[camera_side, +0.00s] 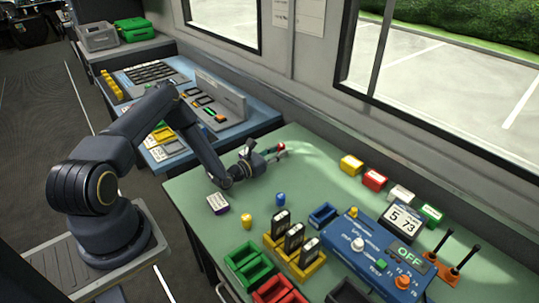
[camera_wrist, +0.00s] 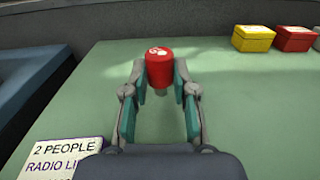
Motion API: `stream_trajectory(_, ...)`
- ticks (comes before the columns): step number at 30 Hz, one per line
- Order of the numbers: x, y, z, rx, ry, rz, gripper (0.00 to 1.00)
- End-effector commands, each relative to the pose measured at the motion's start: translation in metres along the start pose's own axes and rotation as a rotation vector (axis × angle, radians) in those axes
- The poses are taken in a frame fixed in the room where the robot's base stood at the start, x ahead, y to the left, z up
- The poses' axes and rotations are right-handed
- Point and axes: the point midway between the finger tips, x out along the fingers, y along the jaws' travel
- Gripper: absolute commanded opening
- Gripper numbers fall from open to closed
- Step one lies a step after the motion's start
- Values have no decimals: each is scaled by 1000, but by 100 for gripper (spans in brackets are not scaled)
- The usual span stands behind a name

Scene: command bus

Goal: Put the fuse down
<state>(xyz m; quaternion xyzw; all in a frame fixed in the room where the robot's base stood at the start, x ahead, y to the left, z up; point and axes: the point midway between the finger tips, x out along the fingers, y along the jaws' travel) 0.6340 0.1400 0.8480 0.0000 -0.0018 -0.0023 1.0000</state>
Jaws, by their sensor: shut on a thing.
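A red fuse (camera_side: 281,147) with white marks on its top is held at the tips of my gripper (camera_side: 268,154), toward the back of the green table (camera_side: 330,190). In the wrist view the red fuse (camera_wrist: 159,66) stands between the two fingers of my gripper (camera_wrist: 160,85), top toward the camera, with a small grey part below it. The fingers flank it on both sides. My gripper is low, near the tabletop; I cannot tell whether the fuse touches the table.
A purple-edged card (camera_side: 217,204), a yellow piece (camera_side: 246,220) and a blue piece (camera_side: 281,199) lie nearer the front. Yellow (camera_side: 351,165), red (camera_side: 374,180), white and green boxes line the right back. A blue tester (camera_side: 375,260), yellow rack (camera_side: 275,243) and coloured bins fill the front right.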

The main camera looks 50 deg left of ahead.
Motion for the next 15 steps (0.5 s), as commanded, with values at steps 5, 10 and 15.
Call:
stream_trajectory(5,0,0,0,0,-1,0,43)
stream_trajectory(10,0,0,1,0,-1,0,52)
stream_trajectory(15,0,0,1,0,-1,1,52)
